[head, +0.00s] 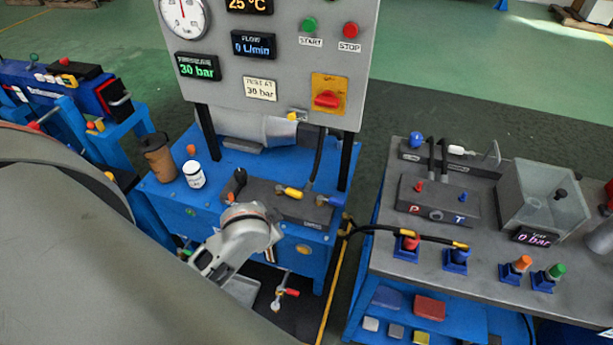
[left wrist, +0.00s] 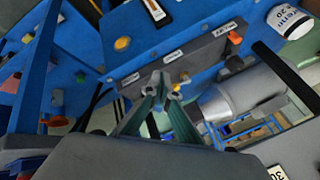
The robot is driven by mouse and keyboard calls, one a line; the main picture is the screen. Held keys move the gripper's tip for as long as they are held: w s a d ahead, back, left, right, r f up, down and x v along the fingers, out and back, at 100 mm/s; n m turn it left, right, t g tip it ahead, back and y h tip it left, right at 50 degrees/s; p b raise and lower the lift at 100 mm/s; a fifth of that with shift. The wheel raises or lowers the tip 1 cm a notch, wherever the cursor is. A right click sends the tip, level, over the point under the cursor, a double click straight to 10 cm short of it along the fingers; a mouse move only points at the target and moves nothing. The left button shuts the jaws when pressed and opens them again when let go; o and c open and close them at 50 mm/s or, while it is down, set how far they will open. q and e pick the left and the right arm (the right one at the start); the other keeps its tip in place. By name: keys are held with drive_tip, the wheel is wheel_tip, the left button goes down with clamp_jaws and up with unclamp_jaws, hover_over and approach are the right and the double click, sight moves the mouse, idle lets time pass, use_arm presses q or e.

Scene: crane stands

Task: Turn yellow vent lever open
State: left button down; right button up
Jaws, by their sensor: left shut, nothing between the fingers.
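In the left wrist view, a small yellow part, which looks like this lever, (left wrist: 177,87) shows close beside the fingertips of my left gripper (left wrist: 166,80). The fingers are shut with nothing held; I cannot tell whether they touch the lever. The valve block (left wrist: 195,52) lies beyond them. In the head view, my left arm comes in before the block and the fingertips are not clearly seen. My right gripper is not in view.
The gauge panel (head: 268,70) stands on black posts above the blue stand. A silver-grey motor (head: 265,128) lies behind the block. A second bench (head: 400,262) with hoses stands at right.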

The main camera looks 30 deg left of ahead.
use_arm(q)
drive_tip(key=w+a+r+n+g, duration=0.1)
drive_tip(key=w+n, duration=0.2)
drive_tip(key=w, duration=0.6)
wheel_tip(320, 180, up, 4)
drive_tip(key=f+n+g+h, duration=0.1)
drive_tip(key=n+g+h, duration=0.1)
drive_tip(key=n, duration=0.1)
hover_over(289, 192)
drive_tip(key=w+d, duration=0.3)
drive_tip(key=w, duration=0.1)
drive_tip(key=b+x, duration=0.1)
drive_tip(key=x, duration=0.7)
drive_tip(key=shift+w+f, duration=0.15)
drive_tip(key=shift+f, duration=0.1)
drive_tip(key=s, duration=0.1)
drive_tip(key=s+p, duration=0.1)
drive_tip(key=shift+s+d+r, duration=0.15)
drive_tip(key=shift+s, duration=0.8)
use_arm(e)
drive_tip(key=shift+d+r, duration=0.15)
use_arm(q)
drive_tip(key=shift+s+h, duration=0.1)
drive_tip(key=shift+h, duration=0.2)
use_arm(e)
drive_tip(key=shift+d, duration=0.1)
